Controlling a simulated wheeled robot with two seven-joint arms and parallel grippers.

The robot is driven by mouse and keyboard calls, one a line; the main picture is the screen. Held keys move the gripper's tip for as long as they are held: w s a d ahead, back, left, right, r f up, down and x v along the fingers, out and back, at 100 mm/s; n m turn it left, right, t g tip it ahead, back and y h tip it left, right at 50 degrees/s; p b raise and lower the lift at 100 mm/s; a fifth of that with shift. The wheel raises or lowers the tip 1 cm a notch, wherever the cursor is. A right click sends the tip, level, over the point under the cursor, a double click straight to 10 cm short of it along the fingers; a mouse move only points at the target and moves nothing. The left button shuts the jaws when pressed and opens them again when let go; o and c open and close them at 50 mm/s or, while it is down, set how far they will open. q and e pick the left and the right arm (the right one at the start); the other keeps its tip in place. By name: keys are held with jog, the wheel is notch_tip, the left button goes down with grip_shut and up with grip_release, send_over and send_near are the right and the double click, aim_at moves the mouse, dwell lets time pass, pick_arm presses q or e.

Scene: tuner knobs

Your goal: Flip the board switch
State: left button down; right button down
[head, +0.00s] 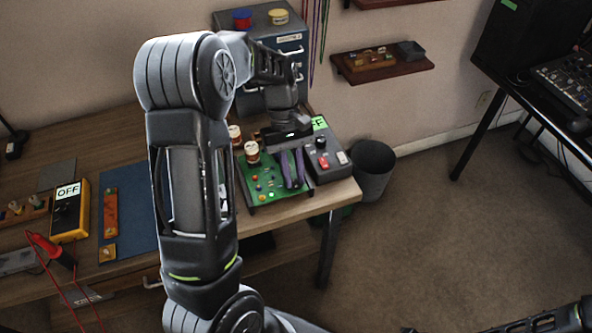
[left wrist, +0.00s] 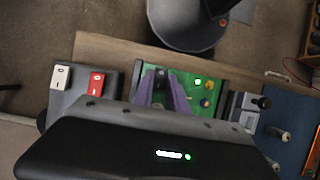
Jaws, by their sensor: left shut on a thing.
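The green circuit board (head: 262,194) lies near the right end of the workbench, with small colored knobs and parts on it. It also shows in the left wrist view (left wrist: 212,108), with a lit green spot and several round knobs beside my fingers. My left gripper (head: 293,185) reaches down over the right part of the board with its purple fingers. In the left wrist view the gripper (left wrist: 161,80) is shut on a small dark part between the fingers. I cannot tell clearly whether this part is the board switch. The fingers hide much of it.
A dark control box (head: 327,166) with a red and a white rocker stands right of the board. Small jars (head: 252,152) stand behind it. A yellow meter (head: 70,212) marked OFF sits at the left. A grey bin (head: 372,172) stands beyond the bench's right edge.

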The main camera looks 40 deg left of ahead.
pick_arm(q)
jog(key=shift+w+a+r, duration=0.15)
jog(key=shift+w+a, duration=0.35)
jog(key=shift+w, duration=0.05)
